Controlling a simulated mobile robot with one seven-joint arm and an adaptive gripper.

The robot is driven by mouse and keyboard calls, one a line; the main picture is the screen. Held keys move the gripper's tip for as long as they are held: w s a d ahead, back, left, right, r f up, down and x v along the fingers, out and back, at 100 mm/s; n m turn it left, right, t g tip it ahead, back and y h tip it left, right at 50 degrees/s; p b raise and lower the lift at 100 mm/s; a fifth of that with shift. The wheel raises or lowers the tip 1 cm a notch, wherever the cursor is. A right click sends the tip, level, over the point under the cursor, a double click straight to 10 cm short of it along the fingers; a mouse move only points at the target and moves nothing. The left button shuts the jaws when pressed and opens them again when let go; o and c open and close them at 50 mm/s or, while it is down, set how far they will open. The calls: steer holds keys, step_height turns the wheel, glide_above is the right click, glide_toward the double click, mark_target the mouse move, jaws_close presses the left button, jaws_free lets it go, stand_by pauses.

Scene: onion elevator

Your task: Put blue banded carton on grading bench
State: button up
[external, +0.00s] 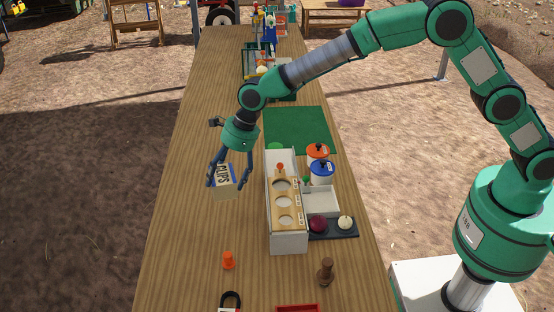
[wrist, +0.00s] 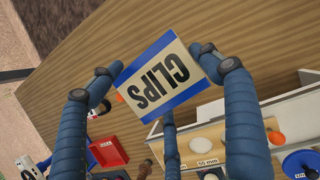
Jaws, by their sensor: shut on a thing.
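The blue banded carton (external: 224,187) is a pale box with blue bands and the word CLIPS. In the wrist view the carton (wrist: 162,75) sits between my fingers, its lettered face toward the camera. My gripper (external: 228,183) points down and is shut on the carton, with fingers on either side. The long wooden bench (external: 190,240) lies under the carton. I cannot tell whether the carton touches the bench or hangs just above it. The carton is left of a white box unit with round holes.
The white unit with sizing holes (external: 288,238) stands right of the carton, beside a dark tray (external: 343,234). Orange-lidded and blue-lidded jars (external: 321,172) stand behind. An orange cone (external: 228,261) and a wooden stamp (external: 325,271) are nearer. Bare wood surrounds the carton's left and front.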

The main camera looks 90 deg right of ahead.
steer(key=s+d+p, duration=0.1)
steer(key=s+d, duration=0.3)
steer(key=d, duration=0.6)
steer(key=s+d+m+p, duration=0.1)
steer(key=s+d, duration=0.4)
steer(key=d, duration=0.5)
steer(key=s+d+p, duration=0.1)
steer(key=s+d, duration=0.3)
steer(key=d, duration=0.6)
steer(key=s+d+m+p, duration=0.1)
steer(key=s+d+p, duration=0.2)
steer(key=s+d, duration=1.65)
steer(key=shift+h, duration=0.4)
steer(key=shift+s+x, duration=0.15)
steer(key=shift+x, duration=0.7)
steer(key=shift+s+x, duration=0.15)
steer(key=shift+x, duration=0.75)
steer(key=shift+s+x, duration=0.2)
steer(key=shift+x, duration=0.65)
steer(key=shift+f, duration=0.15)
steer(key=shift+f+b, duration=0.5)
steer(key=shift+f, duration=2.65)
steer(key=shift+f, duration=0.1)
steer(key=shift+f+b, duration=0.35)
steer(key=shift+f, duration=1.4)
